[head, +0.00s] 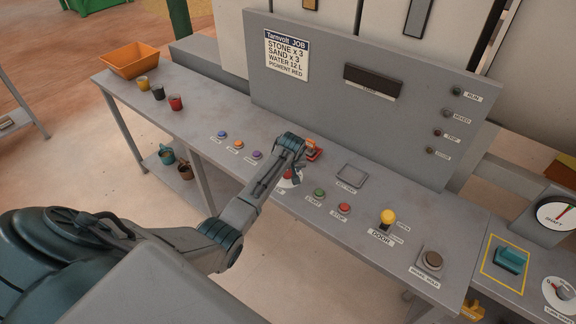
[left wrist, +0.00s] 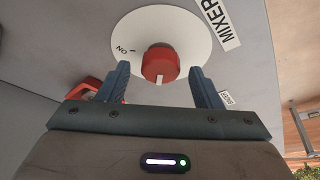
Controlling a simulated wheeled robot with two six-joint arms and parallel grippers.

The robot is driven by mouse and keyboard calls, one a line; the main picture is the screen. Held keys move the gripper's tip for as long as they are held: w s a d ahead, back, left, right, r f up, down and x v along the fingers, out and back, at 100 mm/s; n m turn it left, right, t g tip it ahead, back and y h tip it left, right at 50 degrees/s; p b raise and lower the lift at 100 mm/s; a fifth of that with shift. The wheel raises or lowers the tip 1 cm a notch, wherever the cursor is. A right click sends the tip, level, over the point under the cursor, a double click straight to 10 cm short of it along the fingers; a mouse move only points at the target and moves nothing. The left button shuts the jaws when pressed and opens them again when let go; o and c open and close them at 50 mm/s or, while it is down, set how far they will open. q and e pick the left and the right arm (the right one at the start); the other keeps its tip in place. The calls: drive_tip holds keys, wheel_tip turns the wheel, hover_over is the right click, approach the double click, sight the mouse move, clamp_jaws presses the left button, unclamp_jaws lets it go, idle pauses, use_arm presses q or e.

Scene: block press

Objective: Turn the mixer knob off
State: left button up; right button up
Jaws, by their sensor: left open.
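The mixer knob (left wrist: 160,64) is a red knob on a white round dial (left wrist: 197,38) beside a MIXER label in the left wrist view. A tick marked ON is on the dial's left. The knob's white mark points down in that picture, away from the ON tick. My left gripper (left wrist: 160,72) is open, with one finger on each side of the knob; I cannot tell whether they touch it. In the head view the left gripper (head: 296,172) is over the dial (head: 285,184) and hides much of it. My right gripper is not in view.
A red-orange part (head: 312,150) stands close behind the gripper. A green button (head: 319,193), a red button (head: 344,208) and a yellow door knob (head: 388,216) are to the right. Several small coloured buttons (head: 238,145) lie left. An upright grey panel (head: 330,110) bounds the back.

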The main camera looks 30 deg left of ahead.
use_arm(q)
drive_tip(key=b+v, duration=0.3)
drive_tip(key=v, duration=0.7)
drive_tip(key=shift+r, duration=0.3)
drive_tip(key=shift+s, duration=0.1)
